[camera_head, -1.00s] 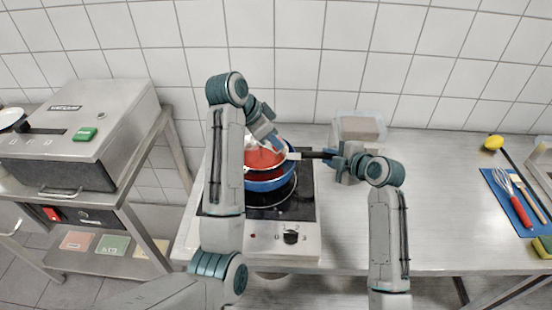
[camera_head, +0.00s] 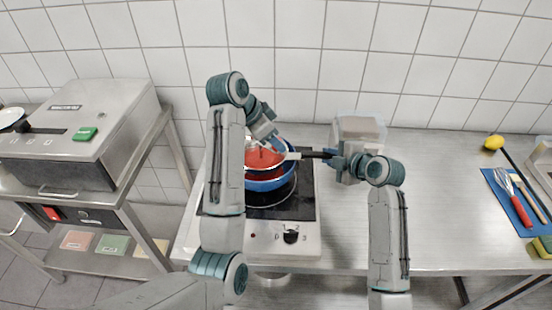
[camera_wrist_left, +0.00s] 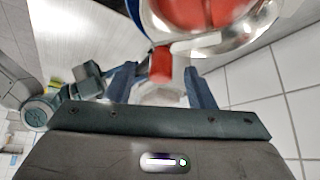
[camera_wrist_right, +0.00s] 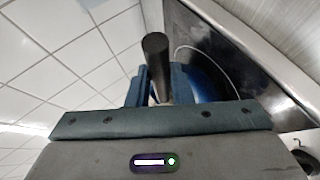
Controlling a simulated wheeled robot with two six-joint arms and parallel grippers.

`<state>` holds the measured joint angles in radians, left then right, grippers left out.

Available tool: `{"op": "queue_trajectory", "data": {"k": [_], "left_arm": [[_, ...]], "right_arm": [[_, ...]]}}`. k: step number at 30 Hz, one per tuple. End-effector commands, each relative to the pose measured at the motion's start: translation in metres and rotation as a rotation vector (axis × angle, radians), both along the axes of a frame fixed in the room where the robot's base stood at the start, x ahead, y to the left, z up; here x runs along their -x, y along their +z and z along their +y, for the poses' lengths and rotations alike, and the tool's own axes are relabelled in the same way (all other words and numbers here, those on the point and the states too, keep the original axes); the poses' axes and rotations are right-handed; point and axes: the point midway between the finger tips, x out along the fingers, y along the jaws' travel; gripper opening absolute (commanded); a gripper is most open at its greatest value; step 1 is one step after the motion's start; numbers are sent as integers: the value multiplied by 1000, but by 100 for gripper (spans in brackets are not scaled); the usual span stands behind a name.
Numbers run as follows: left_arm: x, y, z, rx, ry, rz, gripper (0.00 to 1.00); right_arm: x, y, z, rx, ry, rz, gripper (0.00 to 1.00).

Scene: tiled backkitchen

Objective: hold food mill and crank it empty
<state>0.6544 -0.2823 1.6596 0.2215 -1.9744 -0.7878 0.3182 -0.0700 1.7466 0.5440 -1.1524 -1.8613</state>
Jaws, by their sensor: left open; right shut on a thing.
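The food mill (camera_head: 284,157), a silver bowl with red food (camera_head: 262,158) in it, sits over a blue pot (camera_head: 268,185) on the hob. Its long black handle (camera_head: 316,154) points right. My right gripper (camera_head: 334,159) is shut on this handle; the dark handle end (camera_wrist_right: 156,55) stands between its fingers in the right wrist view. My left gripper (camera_head: 270,142) is open above the mill. In the left wrist view a red knob (camera_wrist_left: 161,66) lies between its spread fingers, with the mill's rim (camera_wrist_left: 215,42) just beyond. My left arm hides the mill's left side.
The hob (camera_head: 270,236) has a black top and a front dial. A clear container (camera_head: 360,128) stands behind my right gripper. Counter between is free.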

Motion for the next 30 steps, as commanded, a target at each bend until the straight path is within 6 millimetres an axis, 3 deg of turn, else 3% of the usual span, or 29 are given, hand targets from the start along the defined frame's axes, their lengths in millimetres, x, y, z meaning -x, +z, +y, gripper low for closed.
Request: {"op": "queue_trajectory", "data": {"k": [17,30], "left_arm": [[0,2,4,9,4,-6,45],[26,50,52,199,7,-119,45]], "right_arm": [[-1,7,0,-4,-1,-5,0],[-1,7,0,-4,0,-5,0]]}}
